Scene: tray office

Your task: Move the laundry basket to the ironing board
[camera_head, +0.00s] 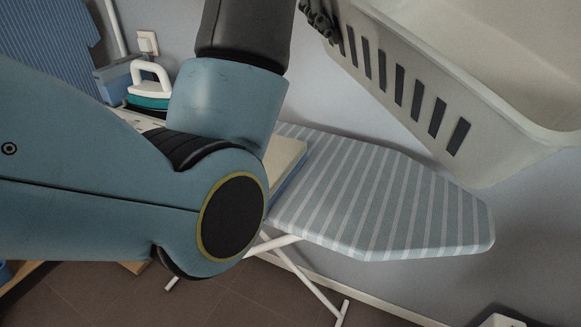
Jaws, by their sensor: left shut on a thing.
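The light grey laundry basket (490,147), with dark slots along its side, is at the upper right, tilted and cut off by the picture edge. It is held up in front of the wall, apparently above the ironing board. My left gripper (320,20), partly cut off at the top, is shut on the basket at its left end. The ironing board (385,205) has a blue-grey cover with pale stripes and stands on white legs. My left arm crosses the picture and hides the board's left part. My right gripper is not in view.
An iron (150,85) with a white handle and green base stands behind my arm on the left. A flat, pale-topped item (285,158) lies at the board's left part, partly hidden. Blue striped cloth (45,38) hangs at the upper left. The board's right end is clear.

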